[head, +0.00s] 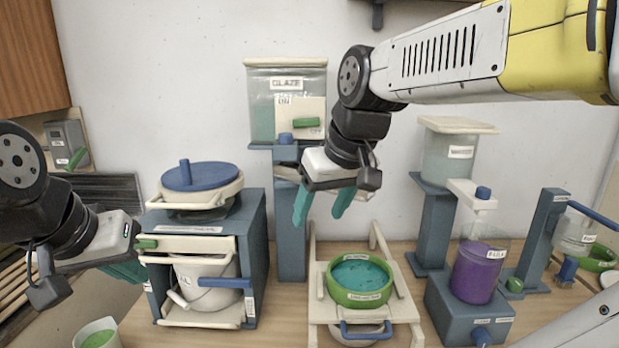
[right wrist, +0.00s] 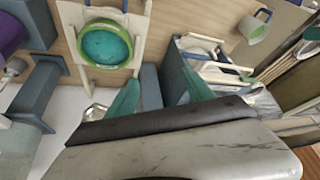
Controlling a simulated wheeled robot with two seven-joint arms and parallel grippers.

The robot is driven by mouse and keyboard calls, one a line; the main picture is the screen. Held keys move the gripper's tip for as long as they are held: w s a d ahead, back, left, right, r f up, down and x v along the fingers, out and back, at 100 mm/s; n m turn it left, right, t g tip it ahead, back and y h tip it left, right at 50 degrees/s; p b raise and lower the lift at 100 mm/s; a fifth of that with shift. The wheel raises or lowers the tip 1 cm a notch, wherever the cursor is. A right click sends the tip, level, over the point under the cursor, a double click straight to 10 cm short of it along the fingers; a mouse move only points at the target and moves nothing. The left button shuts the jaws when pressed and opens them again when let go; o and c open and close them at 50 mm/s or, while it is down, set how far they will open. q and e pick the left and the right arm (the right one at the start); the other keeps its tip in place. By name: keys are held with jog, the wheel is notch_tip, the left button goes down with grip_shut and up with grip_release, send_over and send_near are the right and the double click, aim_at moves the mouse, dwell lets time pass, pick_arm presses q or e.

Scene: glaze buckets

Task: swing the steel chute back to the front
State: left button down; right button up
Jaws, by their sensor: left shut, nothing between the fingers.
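The glaze tank (head: 262,110) stands on a blue column at the back, with a white plate and a green lever on its front. I cannot make out the steel chute clearly in the head view; my right gripper covers part of the area under the tank. A small shiny metal piece (right wrist: 93,112) beside one finger in the right wrist view may be the chute. My right gripper (head: 323,205) is open, fingers pointing down, in front of the column; its spread fingers also show in the right wrist view (right wrist: 162,92). My left gripper (head: 132,271) is shut and empty, left of the blue cabinet.
A green-rimmed bowl of teal glaze (head: 360,276) sits on a pale rack below my right gripper. The blue cabinet (head: 258,250) holds a white bucket (head: 205,275). At right stand a second tank (head: 450,155) and a purple container (head: 480,270). A cup (head: 97,338) is at front left.

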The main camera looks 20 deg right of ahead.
jog(key=shift+o, duration=0.2)
jog(key=w+d+r+n+g+h, duration=0.1)
jog(key=w+d+r+n+g, duration=0.1)
jog(key=w, duration=0.7)
notch_tip(320, 180, up, 3)
jog(key=shift+w+d+r+n+g, duration=0.25)
jog(key=shift+d+n, duration=0.25)
jog(key=shift+d, duration=0.7)
jog(key=w+d, duration=0.1)
jog(key=w, duration=0.1)
jog(key=w+d+r+n+g, duration=0.1)
jog(key=w+d, duration=0.1)
jog(key=w+d+n+g, duration=0.1)
jog(key=w, duration=0.2)
jog(key=shift+d+r+g+h, duration=0.15)
jog(key=shift+d+g+h, duration=0.05)
jog(key=shift+g+h, duration=0.1)
notch_tip(320, 180, down, 8)
jog(key=shift+r, duration=0.15)
grip_shut()
